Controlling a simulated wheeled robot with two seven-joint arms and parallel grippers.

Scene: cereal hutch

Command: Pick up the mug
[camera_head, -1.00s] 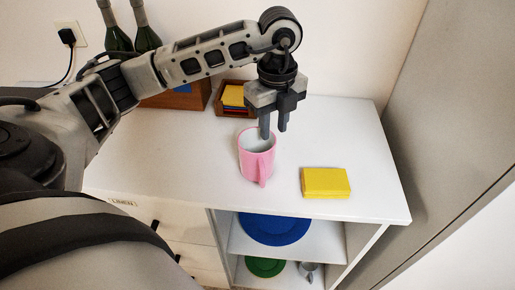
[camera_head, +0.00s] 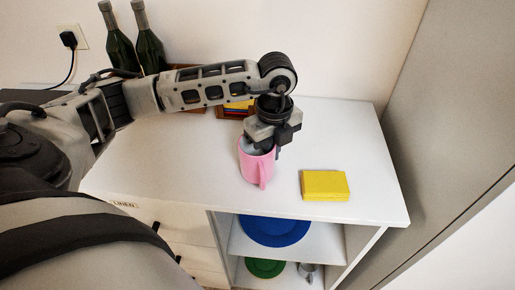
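The pink mug (camera_head: 255,168) stands upright on the white hutch top (camera_head: 205,190), its handle facing the front. My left gripper (camera_head: 268,150) is right above the mug and points down. Part of it covers the mug's rim; one finger shows at the right side of the rim, and the other is hidden, perhaps inside the mug. I cannot tell whether the fingers touch the mug or how far apart they are. My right gripper is not in view.
A yellow block (camera_head: 325,185) lies to the right of the mug. Two dark bottles (camera_head: 150,48) and a wooden box stand at the back left. Shelves below hold a blue plate (camera_head: 275,230), a green plate (camera_head: 265,267) and a grey mug.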

